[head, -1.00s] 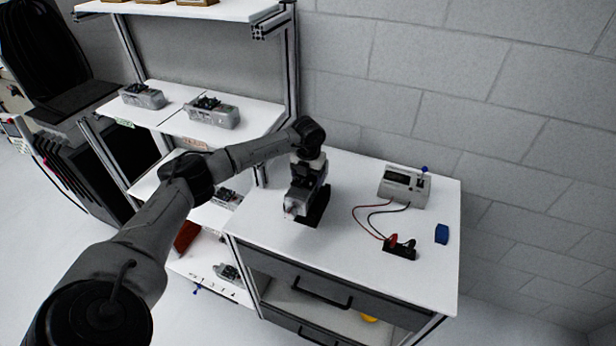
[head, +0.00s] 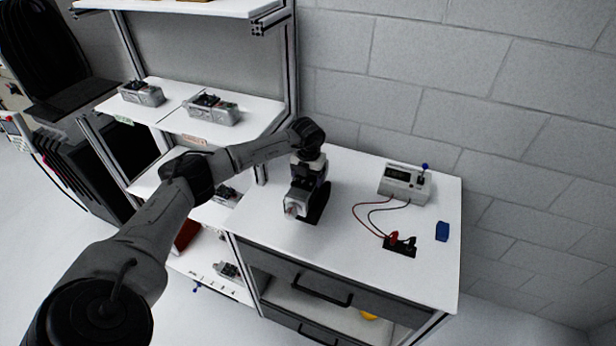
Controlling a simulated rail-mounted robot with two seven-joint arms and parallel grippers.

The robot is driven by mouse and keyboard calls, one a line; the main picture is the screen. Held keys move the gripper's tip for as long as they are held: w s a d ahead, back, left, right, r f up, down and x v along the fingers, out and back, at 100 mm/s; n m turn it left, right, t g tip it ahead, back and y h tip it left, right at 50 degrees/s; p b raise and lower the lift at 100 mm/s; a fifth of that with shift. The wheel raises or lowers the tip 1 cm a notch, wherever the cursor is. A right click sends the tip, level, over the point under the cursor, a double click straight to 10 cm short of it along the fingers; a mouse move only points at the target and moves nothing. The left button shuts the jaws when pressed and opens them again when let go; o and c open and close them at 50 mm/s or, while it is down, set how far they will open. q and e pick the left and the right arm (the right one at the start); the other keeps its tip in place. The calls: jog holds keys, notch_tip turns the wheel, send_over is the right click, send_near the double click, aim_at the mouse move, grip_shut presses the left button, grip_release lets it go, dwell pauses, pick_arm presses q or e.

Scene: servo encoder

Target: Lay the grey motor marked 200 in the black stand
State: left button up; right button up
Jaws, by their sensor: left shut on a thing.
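My left gripper (head: 307,178) points down over the left part of the white workbench. It is shut on a grey motor (head: 297,204), whose shaft end faces the front left. The marking on the motor is too small to read. The black stand (head: 319,208) is on the bench directly under and to the right of the motor, partly hidden by it. I cannot tell whether the motor touches the stand. My right gripper is not in view.
A meter box (head: 404,184) stands at the back right of the workbench (head: 340,248), with leads running to a small black block (head: 400,247). A blue block (head: 442,231) lies at the right.

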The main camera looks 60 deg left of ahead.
pick_arm(q)
jog(key=shift+f, duration=0.4)
jog(key=o, duration=1.1)
jog(key=shift+w+a, duration=0.1)
jog(key=shift+o, duration=0.9)
jog(key=shift+f, duration=0.25)
notch_tip(320, 180, up, 14)
